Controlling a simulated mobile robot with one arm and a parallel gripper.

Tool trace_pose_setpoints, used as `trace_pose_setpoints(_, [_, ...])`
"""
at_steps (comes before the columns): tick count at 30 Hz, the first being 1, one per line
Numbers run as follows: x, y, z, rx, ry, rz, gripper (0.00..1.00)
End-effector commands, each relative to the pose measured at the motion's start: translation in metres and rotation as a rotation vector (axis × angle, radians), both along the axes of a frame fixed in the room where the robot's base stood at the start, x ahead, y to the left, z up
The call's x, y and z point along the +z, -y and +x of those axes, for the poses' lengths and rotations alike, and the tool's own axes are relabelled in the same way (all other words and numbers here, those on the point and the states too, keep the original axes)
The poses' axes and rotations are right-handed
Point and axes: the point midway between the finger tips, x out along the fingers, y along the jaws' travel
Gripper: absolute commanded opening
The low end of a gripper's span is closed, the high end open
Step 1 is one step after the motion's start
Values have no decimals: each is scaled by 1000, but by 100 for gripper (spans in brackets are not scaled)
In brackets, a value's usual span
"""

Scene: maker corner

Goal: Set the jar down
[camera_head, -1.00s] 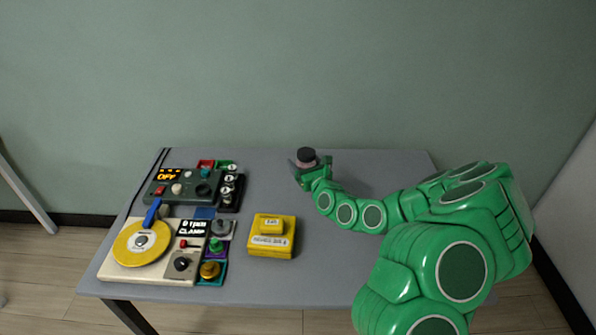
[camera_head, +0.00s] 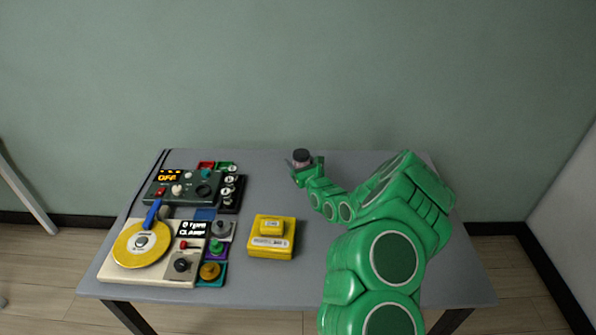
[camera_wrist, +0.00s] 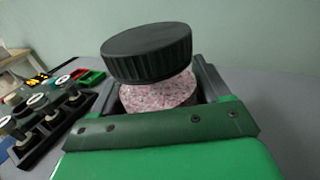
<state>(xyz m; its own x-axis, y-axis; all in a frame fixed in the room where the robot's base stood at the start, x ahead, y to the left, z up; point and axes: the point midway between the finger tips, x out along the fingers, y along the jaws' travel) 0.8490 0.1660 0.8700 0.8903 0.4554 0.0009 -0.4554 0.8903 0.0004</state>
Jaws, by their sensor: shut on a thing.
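The jar (camera_head: 301,156) has a black ribbed lid and speckled pinkish contents. In the wrist view the jar (camera_wrist: 158,96) stands between my gripper's two dark fingers, lid up and slightly tilted in the picture. My gripper (camera_head: 302,163) is shut on it near the back middle of the grey table (camera_head: 330,260). The jar's lower part is hidden by my gripper, so I cannot tell whether its base touches the table.
A dark control box (camera_head: 182,188) with an OFF display and a cream device with a yellow disc (camera_head: 126,250) stand on the left. A yellow box (camera_head: 271,246) sits front centre. The table's right side is clear beneath my arm.

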Motion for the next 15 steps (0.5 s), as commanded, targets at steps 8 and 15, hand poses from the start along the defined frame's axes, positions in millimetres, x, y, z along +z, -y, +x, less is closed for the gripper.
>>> trace_pose_setpoints(8, [-11,-1,10,-2,0,-2,30])
trace_pose_setpoints(15, [-17,-2,14,0,0,-3,30])
